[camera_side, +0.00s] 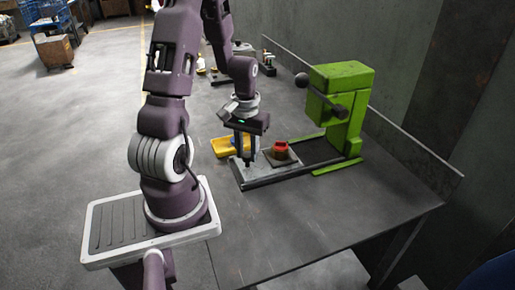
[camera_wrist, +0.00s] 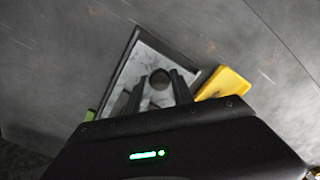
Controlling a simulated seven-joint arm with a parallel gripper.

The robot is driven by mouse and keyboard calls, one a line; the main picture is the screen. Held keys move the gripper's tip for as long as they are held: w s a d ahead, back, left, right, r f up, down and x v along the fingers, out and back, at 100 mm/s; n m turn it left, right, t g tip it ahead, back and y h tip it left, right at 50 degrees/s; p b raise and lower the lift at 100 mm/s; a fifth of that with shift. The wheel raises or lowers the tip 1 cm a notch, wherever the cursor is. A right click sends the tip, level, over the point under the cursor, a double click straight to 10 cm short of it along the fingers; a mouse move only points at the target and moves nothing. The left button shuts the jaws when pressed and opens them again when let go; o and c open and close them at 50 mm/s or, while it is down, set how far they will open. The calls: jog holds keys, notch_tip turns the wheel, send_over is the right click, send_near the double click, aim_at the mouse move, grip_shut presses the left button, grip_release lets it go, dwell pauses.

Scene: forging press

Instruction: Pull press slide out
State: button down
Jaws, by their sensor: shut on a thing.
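The green forging press (camera_side: 342,100) stands at the right of the side view, with dark rails (camera_side: 318,152) running left from its base. The grey metal press slide (camera_side: 243,179) lies at the left end of the rails, clear of the press head. A red piece (camera_side: 281,147) sits on a dark block beside my gripper. My gripper (camera_side: 249,160) points down at the slide's left part. In the wrist view the slide (camera_wrist: 143,62) lies below my gripper (camera_wrist: 158,88), whose fingers are shut around a dark round handle (camera_wrist: 160,76). The handle's lower part is hidden.
The grey table (camera_side: 300,225) is bare in front. A low wall edge (camera_side: 405,140) runs behind the press.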

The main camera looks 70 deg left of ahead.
jog(key=c, duration=1.1)
grip_release()
notch_tip(320, 180, up, 7)
jog(key=shift+r, duration=0.1)
jog(key=shift+w, duration=0.1)
jog(key=d+r+m+t+y, duration=0.1)
jog(key=d+r+m+t, duration=0.4)
jog(key=d+r, duration=0.9)
jog(key=s+d+m+h, duration=0.1)
jog(key=s+d+m, duration=0.3)
jog(key=s+d, duration=0.2)
jog(key=shift+s+d+r+t, duration=0.25)
jog(key=shift+d+t, duration=0.05)
jog(key=shift+d, duration=0.55)
